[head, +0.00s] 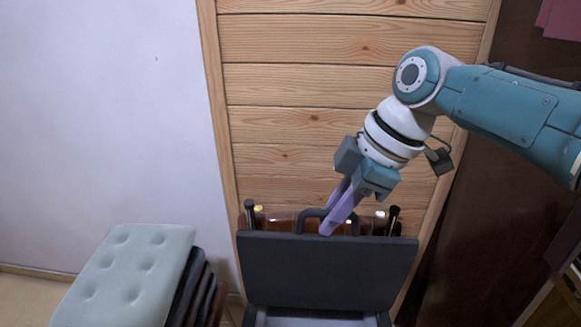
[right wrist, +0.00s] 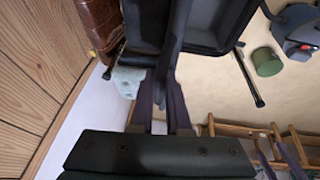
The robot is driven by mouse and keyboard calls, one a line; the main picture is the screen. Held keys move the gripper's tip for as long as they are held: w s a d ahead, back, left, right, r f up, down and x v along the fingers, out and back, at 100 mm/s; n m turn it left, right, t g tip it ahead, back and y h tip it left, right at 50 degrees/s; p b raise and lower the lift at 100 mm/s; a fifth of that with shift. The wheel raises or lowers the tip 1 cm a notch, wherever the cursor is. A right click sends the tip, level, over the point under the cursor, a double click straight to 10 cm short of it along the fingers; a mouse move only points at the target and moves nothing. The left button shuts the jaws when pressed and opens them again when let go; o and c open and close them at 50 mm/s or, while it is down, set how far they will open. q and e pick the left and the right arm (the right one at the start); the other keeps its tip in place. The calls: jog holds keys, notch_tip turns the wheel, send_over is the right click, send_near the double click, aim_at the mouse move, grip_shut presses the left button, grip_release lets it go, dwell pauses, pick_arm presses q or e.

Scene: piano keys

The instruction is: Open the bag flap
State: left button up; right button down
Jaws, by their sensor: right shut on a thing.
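The bag is a dark case whose grey flap (head: 326,272) stands raised in the head view, with a black handle (head: 312,213) at its top edge. Below the flap, part of the light grey inside (head: 315,321) shows at the bottom of the picture. My right gripper (head: 328,230) reaches down from the upper right, its purple fingers at the flap's top edge beside the handle. In the right wrist view, the fingers (right wrist: 160,80) are shut on the thin dark flap (right wrist: 179,38), with the open tray-like body (right wrist: 222,18) to the right. My left gripper is not in view.
A pale green tufted stool (head: 128,268) stands at the left. Brown, bottle-like items (head: 280,222) lie behind the flap, against a wood-plank wall (head: 300,90). In the right wrist view, a green cup (right wrist: 267,62) and wooden furniture (right wrist: 260,130) are at the right.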

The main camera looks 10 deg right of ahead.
dwell(0.3)
jog(key=c, duration=0.9)
grip_release()
jog(key=shift+r, duration=0.3)
jog(key=p+v, duration=0.1)
jog(key=v, duration=0.8)
jog(key=shift+d+r, duration=0.1)
